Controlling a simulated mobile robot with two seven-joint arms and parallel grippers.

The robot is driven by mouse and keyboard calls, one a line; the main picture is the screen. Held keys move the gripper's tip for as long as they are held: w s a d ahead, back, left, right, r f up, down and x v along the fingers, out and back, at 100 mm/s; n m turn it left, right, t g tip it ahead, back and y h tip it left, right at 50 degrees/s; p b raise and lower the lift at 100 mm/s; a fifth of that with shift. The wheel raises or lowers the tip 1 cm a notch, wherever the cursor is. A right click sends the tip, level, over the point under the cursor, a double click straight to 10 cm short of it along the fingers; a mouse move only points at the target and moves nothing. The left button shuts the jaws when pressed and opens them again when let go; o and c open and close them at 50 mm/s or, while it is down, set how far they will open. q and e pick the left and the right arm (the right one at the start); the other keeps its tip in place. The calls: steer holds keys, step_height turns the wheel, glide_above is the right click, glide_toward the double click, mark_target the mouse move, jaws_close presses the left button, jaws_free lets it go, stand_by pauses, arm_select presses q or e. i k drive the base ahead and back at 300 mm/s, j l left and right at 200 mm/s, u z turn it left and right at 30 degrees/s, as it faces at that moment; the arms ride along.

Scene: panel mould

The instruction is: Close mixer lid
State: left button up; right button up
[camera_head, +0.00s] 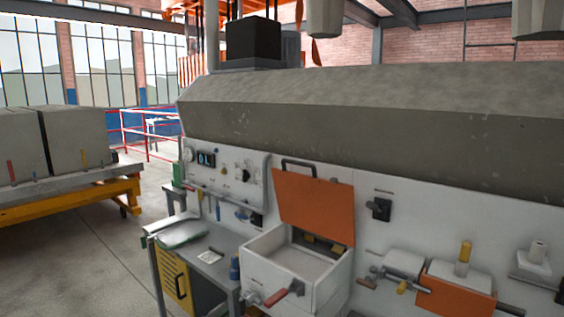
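The mixer is a white box (316,290) in the lower middle of the head view, fixed against a white panel. Its orange lid (313,207) stands raised and leans back near the panel, with a dark handle (299,163) at its upper edge. The box's top is open and its light inner tray (298,262) shows. A red-handled lever (285,293) is on the front of the box. Neither of my grippers shows in this view.
A grey workbench (213,265) with a yellow cabinet (177,283) stands left of the mixer. Valves and a second orange panel (457,287) line the wall at right. A yellow cart (70,203) carries concrete blocks at far left. Floor between cart and bench is clear.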

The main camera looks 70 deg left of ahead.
mark_target(323, 207)
steer(key=k+j, duration=0.15)
steer(key=j, duration=0.2)
steer(key=k+j, duration=0.15)
steer(key=j, duration=0.2)
steer(key=k+j, duration=0.1)
steer(key=j, duration=0.2)
steer(key=k+j, duration=0.15)
steer(key=j, duration=0.2)
steer(key=k+j, duration=0.15)
steer(key=j, duration=0.2)
steer(key=k+j, duration=0.15)
steer(key=j, duration=0.2)
